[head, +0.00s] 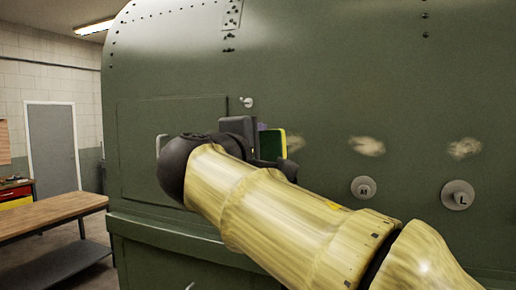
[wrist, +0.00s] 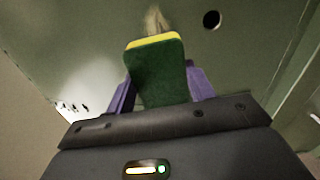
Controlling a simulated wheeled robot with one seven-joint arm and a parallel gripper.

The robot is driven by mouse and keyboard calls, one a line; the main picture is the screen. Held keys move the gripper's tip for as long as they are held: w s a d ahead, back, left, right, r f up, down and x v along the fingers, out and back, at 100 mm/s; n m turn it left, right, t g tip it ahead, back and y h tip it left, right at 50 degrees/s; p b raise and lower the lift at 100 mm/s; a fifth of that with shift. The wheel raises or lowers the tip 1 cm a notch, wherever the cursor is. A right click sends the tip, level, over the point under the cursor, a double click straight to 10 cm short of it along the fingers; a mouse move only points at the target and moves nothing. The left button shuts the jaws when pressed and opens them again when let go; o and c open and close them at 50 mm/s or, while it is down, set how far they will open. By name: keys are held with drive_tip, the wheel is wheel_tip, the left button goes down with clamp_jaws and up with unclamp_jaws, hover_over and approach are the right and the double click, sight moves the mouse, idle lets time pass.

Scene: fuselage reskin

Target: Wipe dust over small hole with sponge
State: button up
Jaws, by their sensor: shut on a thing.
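My gripper (head: 258,140) is shut on a sponge (wrist: 156,72), green with a yellow edge layer, between purple fingers in the wrist view. The sponge also shows in the head view (head: 272,145), close to the green fuselage wall. A tan dust patch (wrist: 157,22) lies just beyond the sponge's yellow edge in the wrist view. A dark round hole (wrist: 211,20) is to its right. In the head view the leftmost dust patch (head: 294,143) is partly hidden by the sponge. I cannot tell whether the sponge touches the wall.
Two more dust patches, one in the middle (head: 367,146) and one at right (head: 464,148), mark the fuselage (head: 330,70). Round pieces labelled M (head: 363,188) and L (head: 458,195) stick out below them. A small knob (head: 247,102) is above my gripper. A wooden bench (head: 50,217) stands left.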

sight(285, 146)
drive_tip(key=shift+x, duration=2)
drive_tip(key=shift+x, duration=1.05)
drive_tip(key=shift+d+f, duration=0.1)
drive_tip(key=shift+d, duration=0.05)
drive_tip(key=d, duration=0.1)
drive_tip(key=s+d+b, duration=0.1)
drive_tip(key=d, duration=0.1)
drive_tip(key=shift+s+d, duration=0.15)
drive_tip(key=shift+s, duration=0.1)
drive_tip(key=shift+s+d+b, duration=0.3)
drive_tip(key=shift+d+b, duration=0.1)
drive_tip(key=shift+d, duration=0.5)
drive_tip(key=shift+s+d+b, duration=0.25)
drive_tip(key=shift+d+b, duration=0.15)
drive_tip(key=shift+d, duration=0.5)
drive_tip(key=shift+w+a, duration=0.3)
drive_tip(key=shift+a, duration=0.6)
drive_tip(key=shift+w+a, duration=0.35)
drive_tip(key=shift+a, duration=0.55)
